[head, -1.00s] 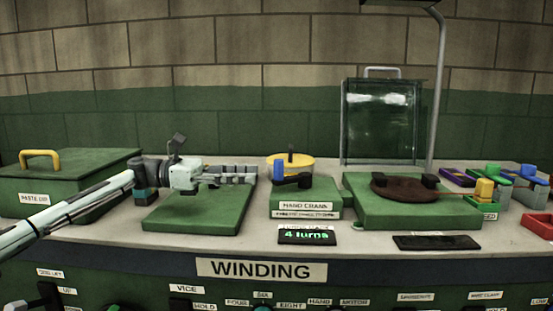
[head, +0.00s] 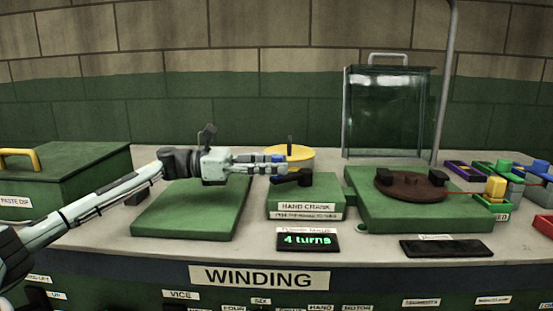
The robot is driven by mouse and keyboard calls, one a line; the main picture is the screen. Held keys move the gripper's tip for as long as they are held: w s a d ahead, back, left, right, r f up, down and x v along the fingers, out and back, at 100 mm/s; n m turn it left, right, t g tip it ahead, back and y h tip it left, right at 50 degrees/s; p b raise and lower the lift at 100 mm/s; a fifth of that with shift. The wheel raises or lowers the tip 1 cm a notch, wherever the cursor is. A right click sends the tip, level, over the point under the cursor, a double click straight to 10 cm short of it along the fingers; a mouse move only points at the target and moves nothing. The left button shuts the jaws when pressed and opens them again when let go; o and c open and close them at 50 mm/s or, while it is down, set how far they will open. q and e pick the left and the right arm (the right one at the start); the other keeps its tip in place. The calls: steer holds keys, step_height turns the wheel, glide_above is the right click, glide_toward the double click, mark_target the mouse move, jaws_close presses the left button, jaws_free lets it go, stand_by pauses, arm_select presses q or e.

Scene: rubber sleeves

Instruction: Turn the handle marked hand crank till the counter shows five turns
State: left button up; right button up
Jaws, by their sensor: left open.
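The hand crank is a green box (head: 325,196) labelled "HAND CRANK", with a black crank arm (head: 293,178) and a blue handle (head: 277,158) on top. The counter (head: 308,241) in front reads "4 turns" in green. My left gripper (head: 280,164) reaches in from the left with its fingers at the blue handle, which they partly hide. The gripper is open; I cannot tell whether a finger touches the handle. My right gripper is not in view.
A yellow round part (head: 296,152) with a dark post stands just behind the crank. A green base (head: 365,218) with a brown disc (head: 410,186) is to the right, before a glass guard (head: 390,110). A flat green plate (head: 185,215) lies under my left arm.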

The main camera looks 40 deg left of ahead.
arm_select(q)
steer(key=shift+w+d, duration=0.2)
steer(key=shift+d, duration=0.05)
jaws_close()
stand_by(0.3)
